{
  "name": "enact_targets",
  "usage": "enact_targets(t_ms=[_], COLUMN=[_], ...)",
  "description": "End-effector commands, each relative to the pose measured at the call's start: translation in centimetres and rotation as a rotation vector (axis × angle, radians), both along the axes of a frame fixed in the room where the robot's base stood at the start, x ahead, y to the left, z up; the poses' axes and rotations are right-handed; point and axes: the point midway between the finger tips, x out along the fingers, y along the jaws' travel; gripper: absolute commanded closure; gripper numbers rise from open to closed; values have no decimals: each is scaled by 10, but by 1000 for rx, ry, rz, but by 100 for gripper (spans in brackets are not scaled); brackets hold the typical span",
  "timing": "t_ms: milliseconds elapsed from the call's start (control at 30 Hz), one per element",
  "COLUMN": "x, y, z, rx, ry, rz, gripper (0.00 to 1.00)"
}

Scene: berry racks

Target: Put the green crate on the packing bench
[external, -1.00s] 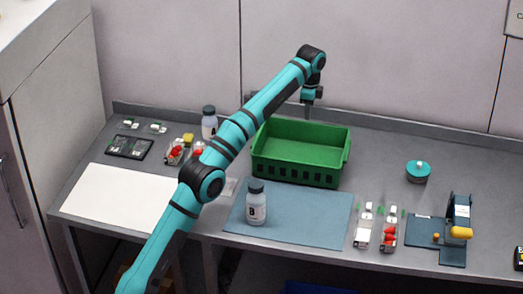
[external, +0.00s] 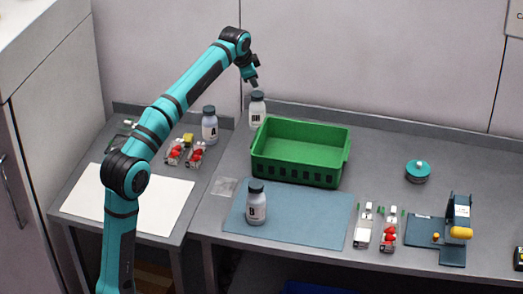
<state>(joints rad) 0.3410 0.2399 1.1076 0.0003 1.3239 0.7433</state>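The green crate (external: 300,174) stands upright on the grey bench (external: 385,165), behind a blue mat (external: 310,215). It looks empty from this side. My gripper (external: 256,87) is above and behind the crate's left back corner, apart from the crate. It points down, just over the dark cap of a white bottle (external: 257,112) behind that corner. I cannot tell whether it touches the cap or whether its fingers are open or shut.
Another bottle (external: 256,208) stands on the blue mat. A third bottle (external: 210,128) and berry punnets (external: 196,155) are on the left table, with a white sheet (external: 160,205). Punnets (external: 388,235), a teal round container (external: 418,172) and a blue device (external: 458,215) are at right.

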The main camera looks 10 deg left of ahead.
Motion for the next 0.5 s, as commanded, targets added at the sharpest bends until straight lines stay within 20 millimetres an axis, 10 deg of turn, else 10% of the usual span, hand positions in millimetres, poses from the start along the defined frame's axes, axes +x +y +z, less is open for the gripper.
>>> enact_targets(t_ms=[500], x=[-117], y=[115], z=[45], rx=[-217], ry=[-267], rz=[285], gripper=[75])
